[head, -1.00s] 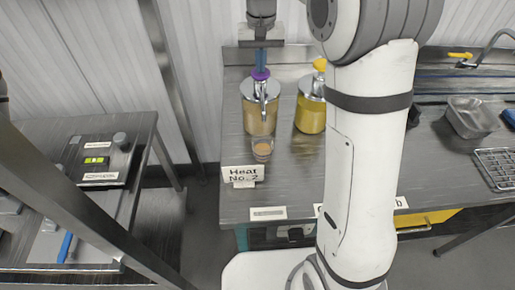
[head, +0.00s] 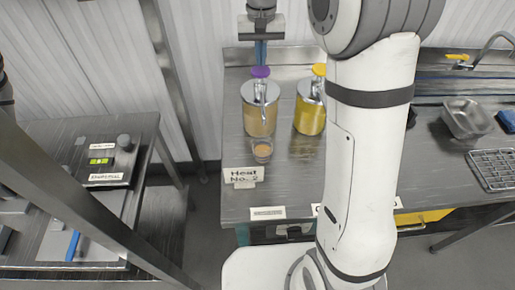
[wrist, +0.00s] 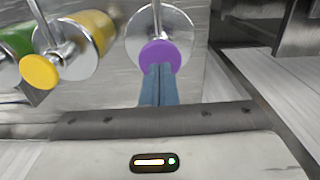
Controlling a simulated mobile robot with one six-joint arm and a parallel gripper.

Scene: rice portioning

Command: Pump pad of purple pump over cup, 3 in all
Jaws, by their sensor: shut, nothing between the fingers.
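The purple pump's round pad (head: 260,72) tops a steel-lidded jar (head: 259,110) with tan contents, upright on the steel counter. A small clear cup (head: 262,151) stands in front of that jar, below its spout, with some tan stuff in it. My gripper (head: 261,52) is shut and empty, its blue fingers pointing down just above the purple pad. In the wrist view the closed fingertips (wrist: 159,69) overlap the edge of the purple pad (wrist: 160,56); I cannot tell whether they touch it.
A yellow pump jar (head: 310,106) stands close to the right, and a green one (wrist: 14,45) shows beyond it in the wrist view. A metal pan (head: 468,118) and wire rack (head: 492,170) lie at the right.

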